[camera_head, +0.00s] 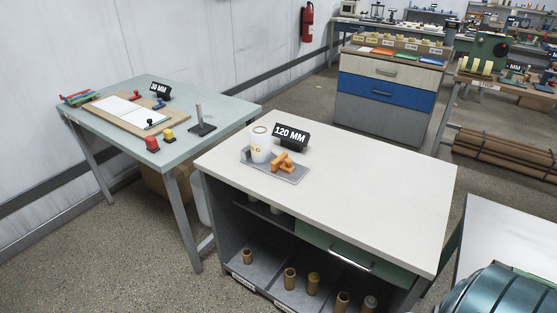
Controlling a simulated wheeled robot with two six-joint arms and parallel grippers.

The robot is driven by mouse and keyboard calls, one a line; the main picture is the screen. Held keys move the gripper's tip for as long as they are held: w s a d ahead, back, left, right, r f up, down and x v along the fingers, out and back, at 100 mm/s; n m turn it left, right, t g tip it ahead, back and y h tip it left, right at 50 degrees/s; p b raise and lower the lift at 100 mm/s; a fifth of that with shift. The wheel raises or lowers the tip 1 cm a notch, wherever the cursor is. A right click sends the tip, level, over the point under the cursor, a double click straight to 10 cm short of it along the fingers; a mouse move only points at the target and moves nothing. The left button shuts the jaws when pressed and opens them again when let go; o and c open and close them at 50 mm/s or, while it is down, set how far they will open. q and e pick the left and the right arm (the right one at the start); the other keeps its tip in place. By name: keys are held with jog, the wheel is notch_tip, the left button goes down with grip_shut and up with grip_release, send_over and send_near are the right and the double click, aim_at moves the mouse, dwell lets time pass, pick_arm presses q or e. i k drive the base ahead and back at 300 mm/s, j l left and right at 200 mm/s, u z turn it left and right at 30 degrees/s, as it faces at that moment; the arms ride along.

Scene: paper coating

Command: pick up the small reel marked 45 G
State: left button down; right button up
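No reel has a readable 45 G mark in the head view. Pale yellow small reels (474,66) stand in a row on the wooden bench at the far right. Several small yellowish pieces (398,42) sit behind labels on top of the drawer cabinet at the back; the labels are too small to read. A white cylinder (260,146) with a yellowish mark stands on a grey tray (296,178) beside an orange part (283,162); its mark is not legible. Neither of my grippers is in view.
The white-topped workbench (370,190) has a 120 MM sign (291,136) and a mostly clear top. A green table (185,110) stands left, the blue-and-grey drawer cabinet (385,92) behind. A teal cylinder (500,290) fills the lower right corner. Floor shows between the furniture.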

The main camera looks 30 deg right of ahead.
aim_at(260, 136)
jog(key=z, duration=0.65)
jog(key=i+l+z, duration=0.2)
jog(key=z, duration=0.3)
jog(key=i+z, duration=0.45)
jog(key=k+l, duration=0.1)
